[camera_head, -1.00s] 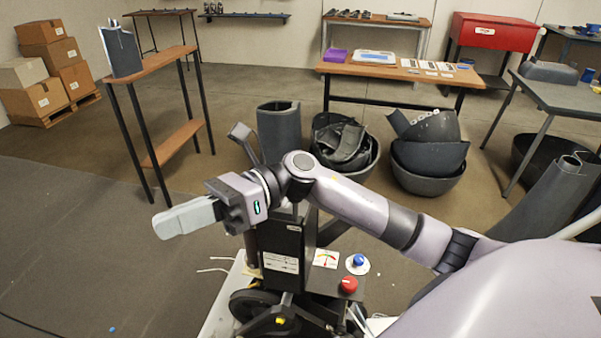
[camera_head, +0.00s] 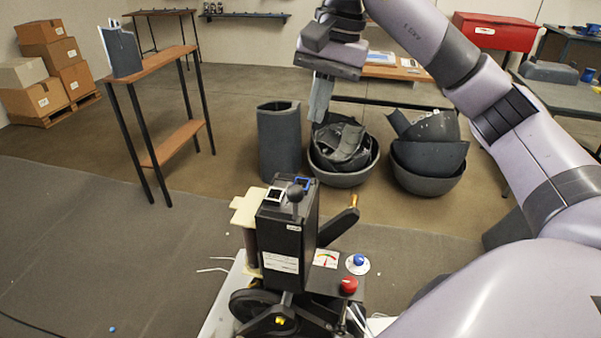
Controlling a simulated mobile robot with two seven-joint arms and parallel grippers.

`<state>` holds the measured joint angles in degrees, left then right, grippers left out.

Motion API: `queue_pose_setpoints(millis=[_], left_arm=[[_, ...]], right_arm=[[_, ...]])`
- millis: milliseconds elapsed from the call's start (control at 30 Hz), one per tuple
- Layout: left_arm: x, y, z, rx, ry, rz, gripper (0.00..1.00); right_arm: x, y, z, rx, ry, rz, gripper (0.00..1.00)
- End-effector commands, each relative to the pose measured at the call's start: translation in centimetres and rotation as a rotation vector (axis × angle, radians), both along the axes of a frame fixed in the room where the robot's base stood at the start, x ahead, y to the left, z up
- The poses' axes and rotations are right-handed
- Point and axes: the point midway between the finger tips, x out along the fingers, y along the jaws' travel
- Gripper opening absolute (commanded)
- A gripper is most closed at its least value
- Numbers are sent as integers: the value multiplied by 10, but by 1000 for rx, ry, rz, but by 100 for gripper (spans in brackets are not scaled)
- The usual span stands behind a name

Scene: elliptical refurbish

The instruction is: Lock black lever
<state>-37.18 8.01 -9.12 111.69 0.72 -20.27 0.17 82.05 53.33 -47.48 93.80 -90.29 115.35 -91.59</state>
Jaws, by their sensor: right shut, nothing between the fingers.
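A black machine (camera_head: 283,235) stands in the lower middle. A short black lever with a round knob (camera_head: 295,193) rises from its top. A second black lever arm (camera_head: 338,226) slants up and right from the machine's right side; it has an orange tip (camera_head: 354,201). I cannot tell which of the two is the task's lever. My right gripper (camera_head: 320,98) points down, shut and empty, above and beyond the machine in the picture, apart from both levers. My left gripper is out of view.
A red knob (camera_head: 348,285), a blue button (camera_head: 359,261) and a dial (camera_head: 325,259) sit at the machine's right. Dark bowls (camera_head: 345,178) and a grey curved piece (camera_head: 279,140) stand on the floor behind. A wooden shelf (camera_head: 165,62) stands left. The floor at left is mostly clear.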

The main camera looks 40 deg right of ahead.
Motion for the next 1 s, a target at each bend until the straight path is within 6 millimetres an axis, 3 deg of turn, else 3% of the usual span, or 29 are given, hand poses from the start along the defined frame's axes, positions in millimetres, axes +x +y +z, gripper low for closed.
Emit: queue_pose_setpoints(millis=[367, 500, 1000], left_arm=[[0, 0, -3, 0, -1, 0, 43], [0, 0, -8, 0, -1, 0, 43], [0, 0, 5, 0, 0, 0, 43]], right_arm=[[1, 3, -11, 4, 3, 2, 0], [3, 6, -31, 5, 4, 2, 0], [14, 21, -121, 4, 4, 1, 0]])
